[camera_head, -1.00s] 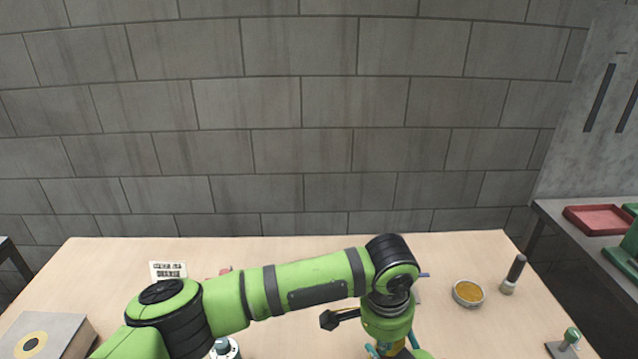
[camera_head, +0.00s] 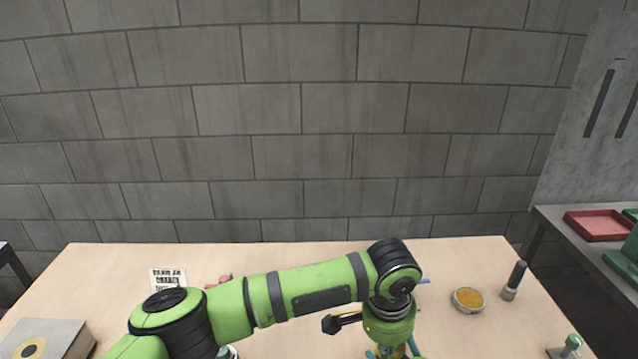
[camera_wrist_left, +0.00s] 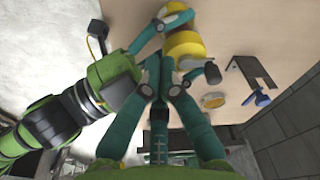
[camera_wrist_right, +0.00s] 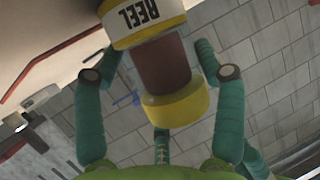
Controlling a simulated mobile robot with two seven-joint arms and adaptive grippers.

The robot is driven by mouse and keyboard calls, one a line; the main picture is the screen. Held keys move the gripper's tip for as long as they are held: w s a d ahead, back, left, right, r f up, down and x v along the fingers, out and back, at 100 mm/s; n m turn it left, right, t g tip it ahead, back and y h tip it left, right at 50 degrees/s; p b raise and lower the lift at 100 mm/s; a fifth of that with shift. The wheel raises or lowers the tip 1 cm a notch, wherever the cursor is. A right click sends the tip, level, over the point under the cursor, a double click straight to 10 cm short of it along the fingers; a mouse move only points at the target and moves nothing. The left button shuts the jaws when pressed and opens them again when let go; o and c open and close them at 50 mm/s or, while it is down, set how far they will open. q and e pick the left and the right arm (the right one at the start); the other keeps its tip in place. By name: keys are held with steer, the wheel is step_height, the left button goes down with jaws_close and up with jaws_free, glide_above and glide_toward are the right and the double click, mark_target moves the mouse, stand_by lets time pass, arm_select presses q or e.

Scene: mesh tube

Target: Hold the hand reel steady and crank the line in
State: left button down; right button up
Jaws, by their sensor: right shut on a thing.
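The hand reel (camera_wrist_right: 150,20) is yellow with a white band lettered "REEL". Its dark red grip (camera_wrist_right: 163,66) ends in a yellow cap. In the right wrist view my right gripper (camera_wrist_right: 160,62) is shut on this grip. In the left wrist view the yellow reel (camera_wrist_left: 183,44) shows at the top, with my right gripper's teal fingers against it. My left gripper (camera_wrist_left: 159,62) has its fingertips close together beside the reel. Whether they hold the crank is hidden. In the head view the left gripper (camera_head: 392,350) is cut off at the bottom, with some yellow behind it.
On the wooden table (camera_head: 448,260) stand a round dish (camera_head: 468,300) with yellow-brown contents and a black-handled tool (camera_head: 514,280). A printed card (camera_head: 168,278) and a box (camera_head: 45,340) are at the left. A side bench holds a red tray (camera_head: 598,225).

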arm_select(q)
steer(key=shift+w+d, duration=0.15)
steer(key=shift+w, duration=0.05)
stand_by(0.3)
steer(key=shift+w, duration=0.1)
stand_by(0.4)
steer(key=shift+w+a, duration=0.9)
steer(key=shift+w, duration=0.2)
steer(key=shift+w, duration=0.35)
steer(key=shift+a, duration=0.25)
step_height(320, 180, up, 6)
stand_by(0.8)
steer(key=shift+d, duration=0.1)
